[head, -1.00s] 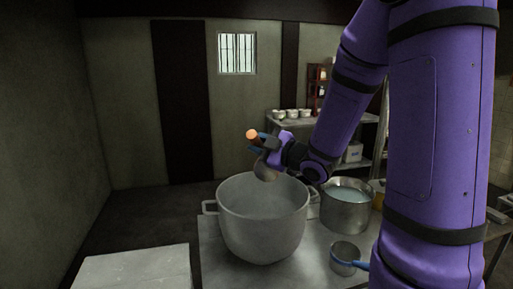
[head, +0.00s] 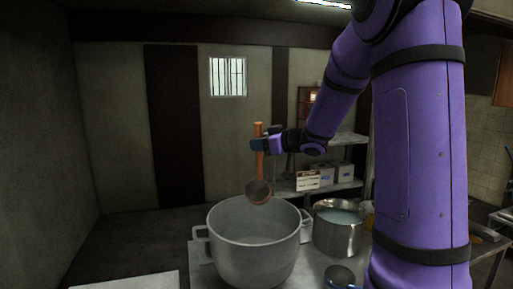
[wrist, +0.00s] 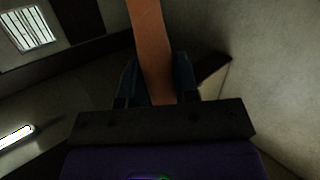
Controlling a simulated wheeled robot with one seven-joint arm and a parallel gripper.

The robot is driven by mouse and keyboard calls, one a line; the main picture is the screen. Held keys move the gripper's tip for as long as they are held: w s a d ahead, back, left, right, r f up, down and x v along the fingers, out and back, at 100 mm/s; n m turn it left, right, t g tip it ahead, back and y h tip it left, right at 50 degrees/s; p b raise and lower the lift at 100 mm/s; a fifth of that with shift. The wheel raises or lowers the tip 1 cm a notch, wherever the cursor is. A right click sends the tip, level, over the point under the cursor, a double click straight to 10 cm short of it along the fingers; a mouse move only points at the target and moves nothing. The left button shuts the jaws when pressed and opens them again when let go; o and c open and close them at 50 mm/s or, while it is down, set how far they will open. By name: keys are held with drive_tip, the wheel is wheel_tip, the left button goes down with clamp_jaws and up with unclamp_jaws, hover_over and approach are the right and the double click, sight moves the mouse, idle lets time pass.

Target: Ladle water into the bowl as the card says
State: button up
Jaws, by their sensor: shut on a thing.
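My gripper (head: 259,146) is shut on the orange-brown handle of a ladle (head: 258,191). The ladle hangs upright with its round cup down, above the far rim of a large grey bowl-like pot (head: 250,268). In the wrist view the handle (wrist: 152,50) stands between the two dark fingers. A steel pot (head: 338,238) of pale water stands right of the large pot. A small card (head: 307,181) with a dark heading stands behind the pots; its text is too small to read. The inside bottom of the large pot is hidden.
A small saucepan (head: 340,276) stands at the front, partly cut off by the frame. A shelf (head: 345,186) with white boxes is behind on the right. A pale slab (head: 125,283) lies at lower left. My arm fills the right side.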

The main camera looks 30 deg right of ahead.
drive_tip(key=w+d+f+m+g+y, duration=0.2)
drive_tip(key=w+d+f+m+g, duration=0.1)
drive_tip(key=w+d+f+m, duration=0.35)
drive_tip(key=shift+d+r, duration=0.2)
drive_tip(key=shift+r, duration=0.8)
drive_tip(key=shift+d+r, duration=0.2)
drive_tip(key=shift+r, duration=0.8)
drive_tip(key=shift+s, duration=0.1)
